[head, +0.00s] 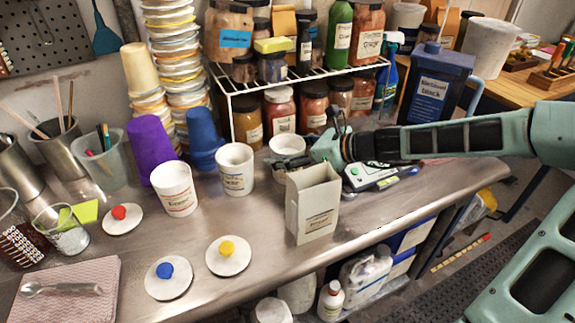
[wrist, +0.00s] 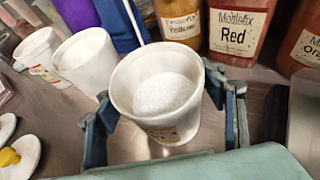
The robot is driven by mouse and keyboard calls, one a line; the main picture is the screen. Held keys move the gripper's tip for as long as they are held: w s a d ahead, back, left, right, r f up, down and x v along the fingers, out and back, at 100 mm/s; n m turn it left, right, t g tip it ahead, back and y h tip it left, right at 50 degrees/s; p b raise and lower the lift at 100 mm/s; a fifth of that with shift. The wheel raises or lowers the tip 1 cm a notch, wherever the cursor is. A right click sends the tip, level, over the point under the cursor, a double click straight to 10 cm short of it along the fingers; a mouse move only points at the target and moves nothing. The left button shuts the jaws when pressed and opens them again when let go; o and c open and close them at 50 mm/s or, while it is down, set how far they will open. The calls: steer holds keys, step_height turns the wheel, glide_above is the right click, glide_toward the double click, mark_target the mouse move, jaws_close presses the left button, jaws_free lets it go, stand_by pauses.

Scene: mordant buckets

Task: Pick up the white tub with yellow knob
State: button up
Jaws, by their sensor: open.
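A white lid with a yellow knob (head: 228,256) lies flat on the metal counter; its edge shows at lower left in the wrist view (wrist: 18,158). Three open white tubs stand in a row behind the lids: left (head: 175,192), middle (head: 236,171) and right (head: 284,144). My gripper (wrist: 165,125) is open, with its fingers on either side of the right tub (wrist: 155,122), which holds white powder. The tub stands upright; I cannot tell whether either finger touches it. In the head view, a box hides part of this tub and my gripper (head: 303,158).
A white box (head: 313,205) stands in front of my gripper. Lids with red (head: 120,213) and blue (head: 166,271) knobs lie to the left. Purple (head: 150,145) and blue (head: 203,135) cups stand behind the tubs. A wire rack (head: 310,75) with jars stands behind.

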steer(key=b+x, duration=0.2)
steer(key=x, duration=0.1)
steer(key=shift+w+a+f, duration=0.1)
steer(key=shift+a+f, duration=0.15)
steer(key=shift+f, duration=0.05)
steer(key=shift+w+a, duration=0.25)
steer(key=shift+a, duration=0.05)
steer(key=shift+c, duration=0.4)
steer(key=c, duration=1.2)
steer(key=shift+c, duration=0.2)
